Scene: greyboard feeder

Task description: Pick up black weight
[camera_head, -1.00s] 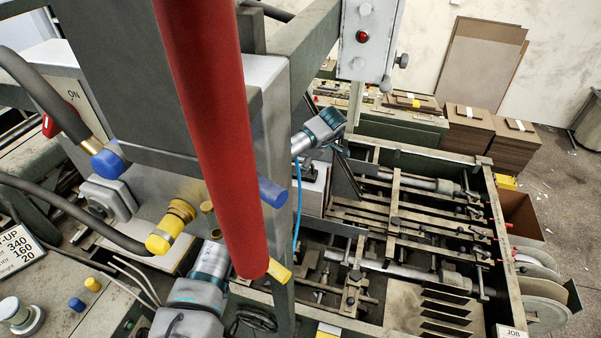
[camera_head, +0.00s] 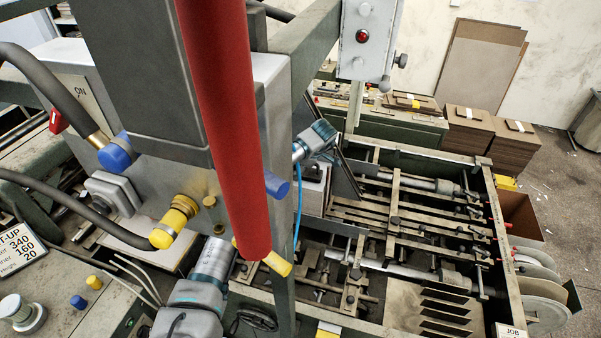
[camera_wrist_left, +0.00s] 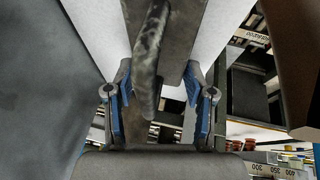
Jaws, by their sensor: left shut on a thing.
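In the left wrist view, my left gripper (camera_wrist_left: 158,72) has its two blue-padded fingers on either side of a dark, mottled piece. This piece appears to be the black weight (camera_wrist_left: 149,58); it stands long and narrow between the fingers. My left gripper is shut on it, though the contact at the pads is not clear. In the head view, a teal and silver end of my arm (camera_head: 312,139) shows behind the grey column, and the weight cannot be made out there. My right gripper is not in view.
A red tube (camera_head: 220,120) and the grey column (camera_head: 281,120) stand close in front and hide part of the arm. The green feeder frame (camera_head: 510,260) with bars and rods lies to the right. Stacked boards (camera_head: 467,130) stand at the back.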

